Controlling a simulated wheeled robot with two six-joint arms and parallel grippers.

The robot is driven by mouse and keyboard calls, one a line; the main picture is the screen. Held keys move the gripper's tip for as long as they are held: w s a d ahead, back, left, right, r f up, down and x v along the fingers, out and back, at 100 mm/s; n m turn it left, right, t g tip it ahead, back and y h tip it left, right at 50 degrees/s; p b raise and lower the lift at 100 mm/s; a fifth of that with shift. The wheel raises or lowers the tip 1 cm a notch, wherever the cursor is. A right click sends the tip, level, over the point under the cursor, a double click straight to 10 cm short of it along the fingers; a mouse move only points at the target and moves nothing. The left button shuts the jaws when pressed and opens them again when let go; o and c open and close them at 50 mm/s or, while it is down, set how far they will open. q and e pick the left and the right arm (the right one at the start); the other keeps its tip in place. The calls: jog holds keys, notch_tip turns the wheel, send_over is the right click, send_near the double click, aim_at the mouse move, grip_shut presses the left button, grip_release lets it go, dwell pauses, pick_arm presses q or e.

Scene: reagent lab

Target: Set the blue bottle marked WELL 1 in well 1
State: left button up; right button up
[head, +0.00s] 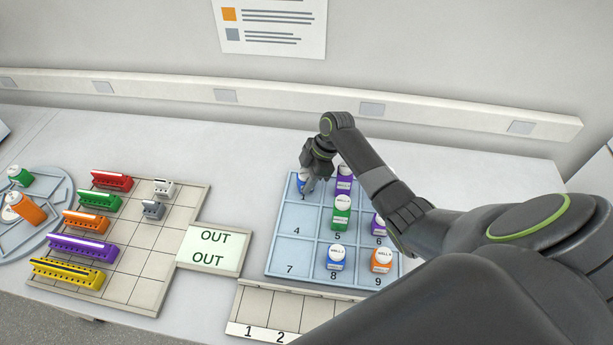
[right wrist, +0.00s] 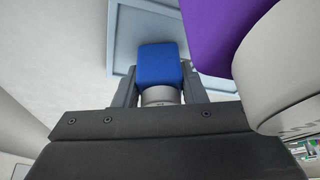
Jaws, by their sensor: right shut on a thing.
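The blue bottle (head: 302,181) is at the back left cell of the blue well tray (head: 285,250), in the cell above the one numbered 4. My right gripper (head: 309,180) is around it from above and shut on it. In the right wrist view the blue bottle (right wrist: 160,64) sits between the two fingers of my right gripper (right wrist: 158,85), its white cap toward the palm. The gripper hides part of the bottle and its label. I cannot tell whether its base touches the tray floor. My left gripper is not in view.
A purple bottle (head: 343,182) stands close to the right of the gripper. Green (head: 341,218), blue (head: 335,257), orange (head: 381,260) and purple (head: 378,224) bottles stand in other wells. Wells 4 and 7 are empty. A rack board (head: 150,265) and a round carousel (head: 50,215) stand left.

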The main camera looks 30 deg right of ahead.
jog(key=shift+f, duration=0.2)
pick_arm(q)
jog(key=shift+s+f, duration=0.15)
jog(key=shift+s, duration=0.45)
pick_arm(e)
jog(key=o, duration=1)
jog(key=shift+r, duration=0.1)
jog(key=shift+r, duration=0.15)
jog(key=shift+d+r, duration=0.1)
jog(key=shift+r, duration=0.05)
pick_arm(q)
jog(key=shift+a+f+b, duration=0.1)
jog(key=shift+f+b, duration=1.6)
jog(key=shift+b, duration=0.1)
pick_arm(e)
jog(key=shift+v, duration=5.8)
